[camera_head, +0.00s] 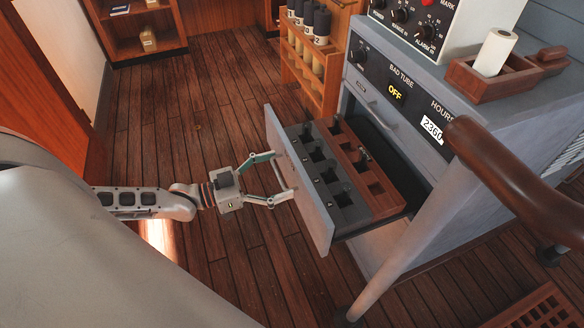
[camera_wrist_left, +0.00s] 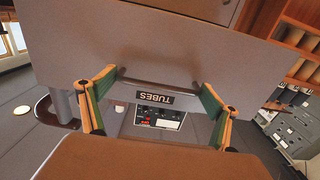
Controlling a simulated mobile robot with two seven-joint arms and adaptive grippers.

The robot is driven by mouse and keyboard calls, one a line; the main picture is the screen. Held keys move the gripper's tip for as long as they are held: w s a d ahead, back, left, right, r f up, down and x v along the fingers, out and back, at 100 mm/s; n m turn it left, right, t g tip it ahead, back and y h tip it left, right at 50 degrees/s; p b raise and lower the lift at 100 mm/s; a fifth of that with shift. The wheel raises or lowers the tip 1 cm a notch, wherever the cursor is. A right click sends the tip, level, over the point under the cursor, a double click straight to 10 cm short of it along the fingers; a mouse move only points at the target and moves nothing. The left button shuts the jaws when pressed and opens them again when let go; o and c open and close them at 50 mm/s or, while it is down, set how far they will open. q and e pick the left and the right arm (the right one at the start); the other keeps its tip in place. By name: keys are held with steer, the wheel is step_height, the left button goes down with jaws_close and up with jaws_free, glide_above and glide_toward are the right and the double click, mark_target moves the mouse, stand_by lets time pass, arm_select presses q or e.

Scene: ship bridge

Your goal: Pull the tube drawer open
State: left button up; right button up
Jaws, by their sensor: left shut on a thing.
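The tube drawer (camera_head: 322,224) stands well out of the grey console in the head view. Its inside shows a grey socketed block (camera_head: 330,180) and a brown wooden rack (camera_head: 372,178) with square holes. My left gripper (camera_head: 283,176) is at the drawer's front, shut on its handle. In the left wrist view the grey drawer front (camera_wrist_left: 150,50) fills the top, and the handle (camera_wrist_left: 160,84) runs between my two fingers. A label reading TUBES (camera_wrist_left: 160,97) shows upside down below it. My right gripper is not in view.
The console (camera_head: 440,75) carries a wooden tray (camera_head: 490,80) with a white roll. A wooden rack with dark-capped cylinders (camera_head: 315,60) stands behind the drawer. A brown rail (camera_head: 510,180) crosses at right. The plank floor (camera_head: 190,90) left of the drawer is clear.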

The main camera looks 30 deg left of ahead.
arm_select(q)
steer(key=v, duration=0.3)
steer(key=shift+s+f+p, duration=0.15)
steer(key=shift+s+p, duration=0.05)
steer(key=shift+p, duration=0.15)
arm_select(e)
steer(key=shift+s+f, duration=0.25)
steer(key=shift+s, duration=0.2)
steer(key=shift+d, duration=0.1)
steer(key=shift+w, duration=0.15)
arm_select(q)
steer(key=o, duration=1.3)
steer(key=shift+s, duration=0.1)
steer(key=shift+a, duration=0.1)
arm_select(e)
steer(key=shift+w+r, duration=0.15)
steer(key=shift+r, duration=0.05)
arm_select(q)
steer(key=v, duration=1.2)
